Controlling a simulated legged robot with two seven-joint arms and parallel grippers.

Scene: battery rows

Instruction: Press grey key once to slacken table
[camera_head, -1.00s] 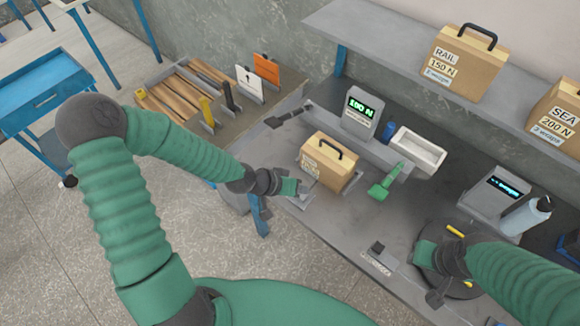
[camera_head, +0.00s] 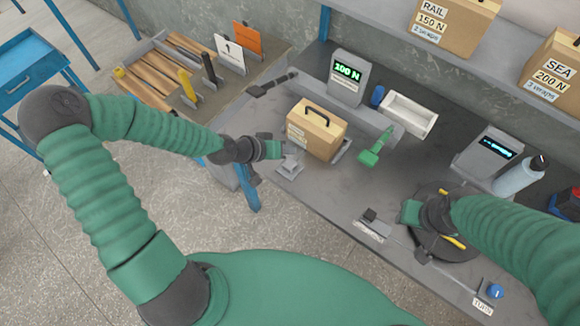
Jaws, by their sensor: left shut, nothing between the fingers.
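A small grey key with a dark raised top (camera_head: 369,216) stands on the bench near its front edge. The pale label in front of it is too small to read. The dark round table (camera_head: 462,190) lies to its right, partly hidden by my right arm. My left gripper (camera_head: 279,150) is shut and empty, left of the cardboard box and well away from the key. A small grey stand (camera_head: 291,168) is just below it. My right gripper (camera_head: 408,212) is over the left side of the round table, near the key; its fingers are too unclear to read.
A cardboard box with a handle (camera_head: 317,128) stands on the bench, with a green tool (camera_head: 370,157) to its right. A display (camera_head: 349,78) reads 100 N. A blue button (camera_head: 495,291) sits at the front right. Bare bench lies between the green tool and the key.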

